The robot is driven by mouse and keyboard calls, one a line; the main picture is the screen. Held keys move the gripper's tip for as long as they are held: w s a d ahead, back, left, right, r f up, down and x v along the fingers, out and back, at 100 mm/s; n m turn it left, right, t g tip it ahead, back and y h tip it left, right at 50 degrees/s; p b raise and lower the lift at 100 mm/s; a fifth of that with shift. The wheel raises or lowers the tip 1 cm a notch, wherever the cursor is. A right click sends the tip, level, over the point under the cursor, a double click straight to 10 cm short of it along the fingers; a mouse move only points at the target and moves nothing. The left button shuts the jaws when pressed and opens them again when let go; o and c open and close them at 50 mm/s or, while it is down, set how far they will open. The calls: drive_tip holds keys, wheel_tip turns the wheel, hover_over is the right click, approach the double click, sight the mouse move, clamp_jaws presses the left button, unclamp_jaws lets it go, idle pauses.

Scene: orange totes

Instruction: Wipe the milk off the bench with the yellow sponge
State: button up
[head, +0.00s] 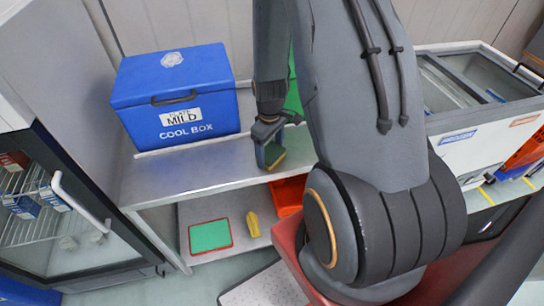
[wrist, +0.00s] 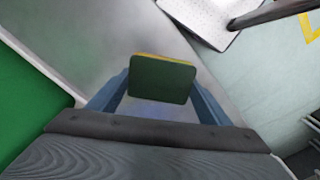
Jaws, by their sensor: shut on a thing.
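My gripper (head: 271,158) is shut on the yellow sponge (head: 274,155), at the right part of the steel bench (head: 195,172), near its front edge. In the wrist view the sponge (wrist: 160,80) shows a dark green face with a thin yellow edge, between the two blue fingers of my gripper (wrist: 160,84). The grey bench top (wrist: 110,35) lies behind it. I cannot tell whether the sponge touches the bench. I cannot make out the milk clearly in either view; my arm and the sponge hide part of the bench.
A blue cool box (head: 175,98) stands on the bench at left. A green upright thing (head: 293,88) is partly behind my arm. Below are a red-rimmed green tray (head: 210,236), a yellow item (head: 252,224) and an orange tote (head: 287,193). A glass-door fridge (head: 45,205) stands left, a chest freezer (head: 480,140) right.

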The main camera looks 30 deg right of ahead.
drive_tip(key=shift+w+d+b, duration=0.25)
drive_tip(key=shift+w+d, duration=0.1)
drive_tip(key=shift+w, duration=0.8)
drive_tip(key=shift+w+d+b, duration=0.3)
drive_tip(key=shift+w, duration=0.9)
drive_tip(key=shift+w+d+b, duration=0.25)
drive_tip(key=shift+w+d, duration=0.1)
drive_tip(key=shift+w, duration=0.8)
drive_tip(key=shift+w+d+r, duration=0.1)
drive_tip(key=shift+w+d, duration=0.05)
drive_tip(key=shift+w, duration=0.35)
drive_tip(key=shift+w+d+r, duration=0.1)
drive_tip(key=shift+w, duration=0.4)
drive_tip(key=shift+d+r, duration=0.1)
drive_tip(key=shift+o, duration=0.5)
drive_tip(key=shift+w+r+p, duration=0.15)
drive_tip(key=shift+r+p, duration=0.8)
drive_tip(key=shift+r, duration=0.8)
drive_tip(key=shift+s+r+p, duration=0.2)
drive_tip(key=shift+r+p, duration=0.55)
drive_tip(key=shift+r, duration=0.35)
drive_tip(key=shift+c, duration=0.4)
drive_tip(key=shift+f, duration=0.1)
drive_tip(key=shift+s, duration=0.1)
